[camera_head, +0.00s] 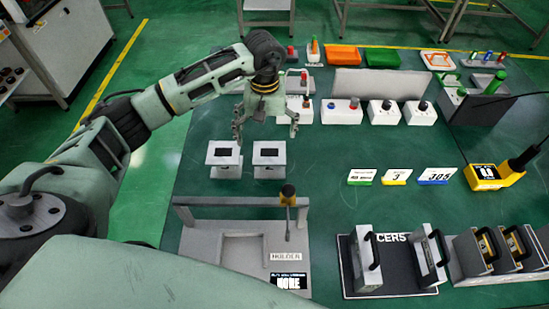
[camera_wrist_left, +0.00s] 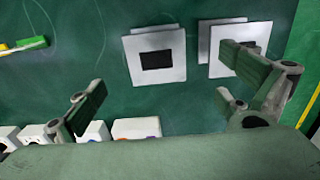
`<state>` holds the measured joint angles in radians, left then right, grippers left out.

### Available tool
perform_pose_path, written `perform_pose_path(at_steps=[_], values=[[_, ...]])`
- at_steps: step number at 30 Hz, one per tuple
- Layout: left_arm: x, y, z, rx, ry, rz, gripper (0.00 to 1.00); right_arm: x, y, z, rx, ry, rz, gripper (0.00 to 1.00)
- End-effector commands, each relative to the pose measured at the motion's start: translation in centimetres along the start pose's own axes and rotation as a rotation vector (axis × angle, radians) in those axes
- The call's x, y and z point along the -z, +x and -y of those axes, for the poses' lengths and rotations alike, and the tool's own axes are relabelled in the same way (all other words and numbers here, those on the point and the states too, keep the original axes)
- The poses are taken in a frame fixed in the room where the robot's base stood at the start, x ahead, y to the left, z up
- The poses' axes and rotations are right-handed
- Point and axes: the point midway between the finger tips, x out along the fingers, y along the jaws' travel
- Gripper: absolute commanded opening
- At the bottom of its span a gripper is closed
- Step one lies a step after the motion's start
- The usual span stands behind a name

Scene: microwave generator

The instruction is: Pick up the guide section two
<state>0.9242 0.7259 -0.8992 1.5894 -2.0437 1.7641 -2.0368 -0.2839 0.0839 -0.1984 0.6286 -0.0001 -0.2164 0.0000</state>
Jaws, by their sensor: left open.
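Two light grey pieces with black rectangles on top stand side by side on the green table, a left one (camera_head: 223,171) and a right one (camera_head: 269,171). They may be the guide sections, but I cannot read which is section two. My left gripper (camera_head: 265,124) is open and empty, above and behind the two pieces. In the left wrist view, one piece (camera_wrist_left: 172,72) shows fully beyond the open left gripper (camera_wrist_left: 165,97). The other piece (camera_wrist_left: 228,29) is partly hidden by a finger. My right gripper is not in view.
White button boxes (camera_head: 342,116) and a grey panel (camera_head: 373,82) stand behind and to the right. A grey holder fixture (camera_head: 225,202) with a yellow-topped lever (camera_head: 287,192) is in front. Handled devices (camera_head: 365,262) stand at front right. Table between the pieces and the number cards (camera_head: 397,177) is clear.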

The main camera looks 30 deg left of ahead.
Motion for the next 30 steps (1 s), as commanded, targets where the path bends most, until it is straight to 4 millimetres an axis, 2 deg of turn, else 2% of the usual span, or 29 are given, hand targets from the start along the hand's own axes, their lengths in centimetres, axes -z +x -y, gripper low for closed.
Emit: perform_pose_path(at_steps=[1,5,12,19,24,30], values=[[0.0,1.0,0.0,0.000,0.000,0.000,0.97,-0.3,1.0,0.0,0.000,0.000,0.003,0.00],[0.0,1.8,0.0,0.000,0.000,0.001,0.97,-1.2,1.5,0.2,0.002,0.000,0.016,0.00],[-0.2,4.0,0.0,0.001,0.000,0.004,0.97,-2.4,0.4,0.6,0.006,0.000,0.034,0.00],[-0.8,6.7,-0.1,0.002,-0.001,0.007,0.97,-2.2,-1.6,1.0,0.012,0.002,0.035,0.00],[-0.7,8.9,-0.1,-0.001,-0.001,0.002,0.97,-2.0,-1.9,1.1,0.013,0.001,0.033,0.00],[-0.6,9.3,-0.1,0.000,0.000,-0.001,0.97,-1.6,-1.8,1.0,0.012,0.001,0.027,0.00]])
